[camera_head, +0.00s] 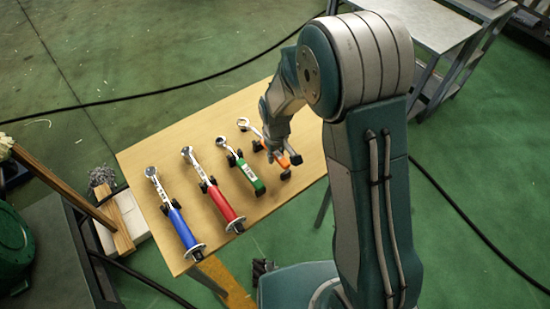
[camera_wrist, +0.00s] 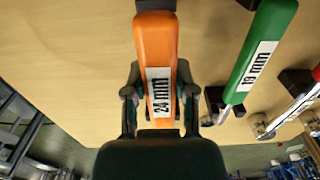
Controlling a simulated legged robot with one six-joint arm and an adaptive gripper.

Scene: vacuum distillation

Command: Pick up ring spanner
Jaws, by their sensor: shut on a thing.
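The ring spanner with the orange handle (camera_wrist: 155,45) carries a white label reading 24 mm. In the head view its metal ring end (camera_head: 243,123) points to the far left, and part of its orange handle (camera_head: 281,161) shows below my wrist. My gripper (camera_wrist: 160,100) has one finger on each side of the orange handle and is shut on it. In the head view my gripper (camera_head: 284,156) is at the handle, partly hidden by my arm. I cannot tell whether the spanner is clear of its black supports.
A green-handled spanner (camera_head: 250,178) lies close to the left, also in the wrist view (camera_wrist: 262,50). Red (camera_head: 222,205) and blue (camera_head: 183,228) tools lie further left on the wooden table (camera_head: 160,150). A grey metal cart (camera_head: 430,25) stands behind right.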

